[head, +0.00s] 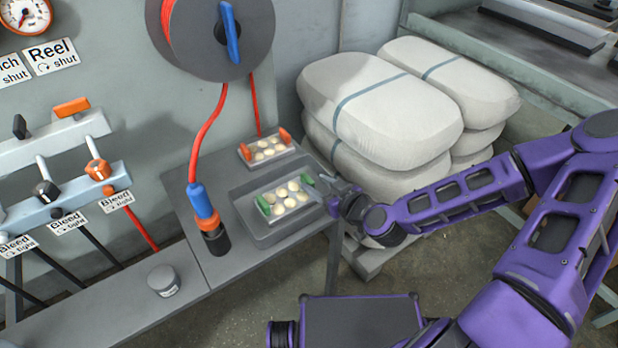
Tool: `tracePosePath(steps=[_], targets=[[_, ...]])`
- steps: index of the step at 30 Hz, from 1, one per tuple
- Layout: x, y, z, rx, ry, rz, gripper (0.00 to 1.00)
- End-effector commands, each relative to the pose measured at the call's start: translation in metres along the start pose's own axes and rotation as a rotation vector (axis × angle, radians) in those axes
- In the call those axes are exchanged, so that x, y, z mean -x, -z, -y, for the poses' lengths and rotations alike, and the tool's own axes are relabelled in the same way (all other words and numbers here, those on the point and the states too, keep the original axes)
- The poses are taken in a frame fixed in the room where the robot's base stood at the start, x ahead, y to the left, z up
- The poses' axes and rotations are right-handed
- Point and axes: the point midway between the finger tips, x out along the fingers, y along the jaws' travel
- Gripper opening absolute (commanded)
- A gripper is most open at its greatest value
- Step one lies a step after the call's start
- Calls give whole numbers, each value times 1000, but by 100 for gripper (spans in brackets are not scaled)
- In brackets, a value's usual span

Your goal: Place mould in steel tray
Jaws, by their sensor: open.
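A mould with green handles (284,198) and several pale round shapes in its face lies within the shallow grey steel tray (270,240) on the bench. A second mould with orange handles (266,151) lies flat on the bench just behind the tray, with similar pale rounds. My gripper (322,189) is open at the right end of the green-handled mould, close by its right green handle. I cannot tell whether the fingers touch that handle. The gripper hides part of the tray's right edge.
A blue and orange hose fitting (208,220) stands upright left of the tray, its red hose running up to a reel (228,30). A small grey jar (163,281) stands on the front bench. Stacked white sacks (385,110) rise close behind my arm. Valve levers (60,165) line the left wall.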

Motion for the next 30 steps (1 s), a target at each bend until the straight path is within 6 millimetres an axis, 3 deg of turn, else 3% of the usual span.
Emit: tracePosePath(steps=[5, 16, 30], targets=[[50, 6, -1, -4, -4, 3, 50], [69, 3, 0, -3, -2, 0, 50], [71, 0, 0, -2, -1, 0, 50]])
